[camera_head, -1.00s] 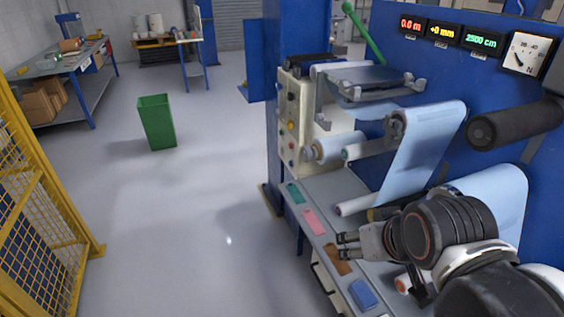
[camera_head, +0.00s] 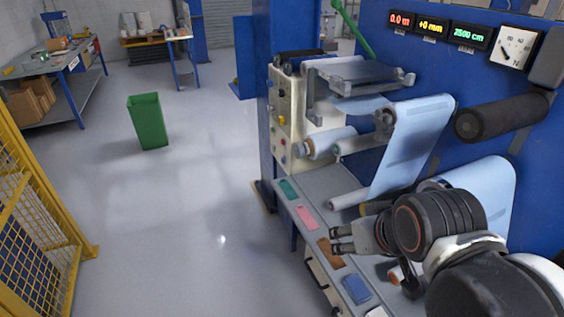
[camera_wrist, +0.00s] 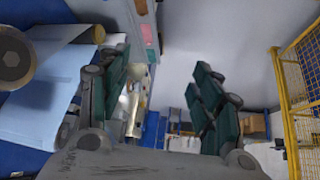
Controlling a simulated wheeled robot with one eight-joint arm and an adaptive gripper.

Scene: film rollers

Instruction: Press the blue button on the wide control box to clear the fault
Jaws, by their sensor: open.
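My gripper (camera_head: 334,240) is open and empty, pointing left above the machine's front ledge. It is nearer to me and lower in the picture than the box, apart from it. In the wrist view, its two dark green fingers (camera_wrist: 160,75) are spread wide with nothing between them.
Coloured pads, including a blue pad (camera_head: 356,289) and a pink pad (camera_head: 306,217), lie on the ledge (camera_head: 318,203). Film rollers (camera_head: 330,142) stand beside the box. A green bin (camera_head: 148,121) and yellow fence (camera_head: 40,215) are left, with clear floor between fence and machine.

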